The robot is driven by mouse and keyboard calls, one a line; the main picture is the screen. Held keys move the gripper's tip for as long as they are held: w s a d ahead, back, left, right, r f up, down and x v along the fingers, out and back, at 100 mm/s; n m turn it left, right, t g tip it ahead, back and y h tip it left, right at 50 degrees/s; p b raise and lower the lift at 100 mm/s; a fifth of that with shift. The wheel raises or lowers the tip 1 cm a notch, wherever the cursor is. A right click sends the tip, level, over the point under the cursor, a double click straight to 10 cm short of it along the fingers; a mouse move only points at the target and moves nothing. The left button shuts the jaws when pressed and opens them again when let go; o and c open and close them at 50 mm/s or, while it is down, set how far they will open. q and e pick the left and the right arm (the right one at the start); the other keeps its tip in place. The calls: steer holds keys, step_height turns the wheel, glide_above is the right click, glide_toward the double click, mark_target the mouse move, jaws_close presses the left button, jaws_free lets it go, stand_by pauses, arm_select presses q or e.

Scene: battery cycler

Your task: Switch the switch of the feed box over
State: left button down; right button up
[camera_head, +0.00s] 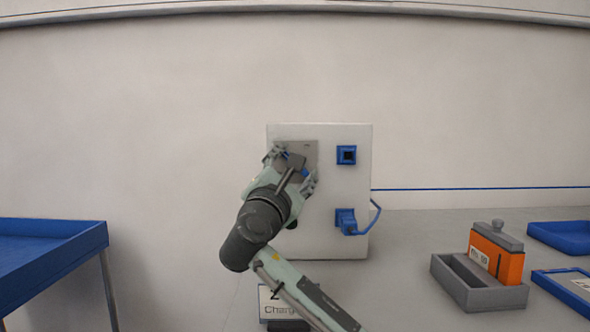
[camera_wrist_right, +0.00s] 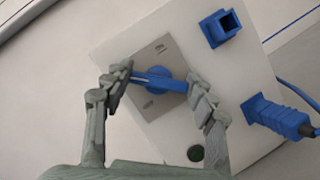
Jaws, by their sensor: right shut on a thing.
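The feed box (camera_head: 328,222) is a white upright panel box on the grey worktop. Its switch sits on a grey plate (camera_head: 310,147) at the upper left of the front. My right gripper (camera_head: 293,165) is at the switch. Its fingers (camera_wrist_right: 160,84) stand on both sides of the blue handle, shut on it, the left finger at the lever's tip. In the head view the gripper hides most of the switch. My left gripper is not in view.
A blue socket (camera_head: 346,156) and a blue plug with cable (camera_head: 346,222) are on the box's right side. A grey holder (camera_head: 470,297) with an orange block (camera_head: 497,258) and blue trays (camera_head: 560,236) stand right. A blue-topped table (camera_head: 45,255) is left.

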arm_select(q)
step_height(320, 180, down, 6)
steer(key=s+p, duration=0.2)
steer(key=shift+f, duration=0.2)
arm_select(e)
steer(key=shift+m+g+h, duration=0.3)
steer(key=shift+m+g, duration=0.65)
steer(key=shift+m, duration=1.6)
steer(key=shift+m+g+h, duration=0.3)
steer(key=shift+m+g, duration=0.65)
steer(key=shift+m, duration=1.6)
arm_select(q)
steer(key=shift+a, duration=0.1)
arm_select(e)
steer(key=o, duration=1.2)
steer(key=shift+c, duration=0.2)
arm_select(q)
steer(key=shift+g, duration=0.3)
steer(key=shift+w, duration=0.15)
arm_select(e)
steer(key=shift+s, duration=0.1)
steer(key=v, duration=1.2)
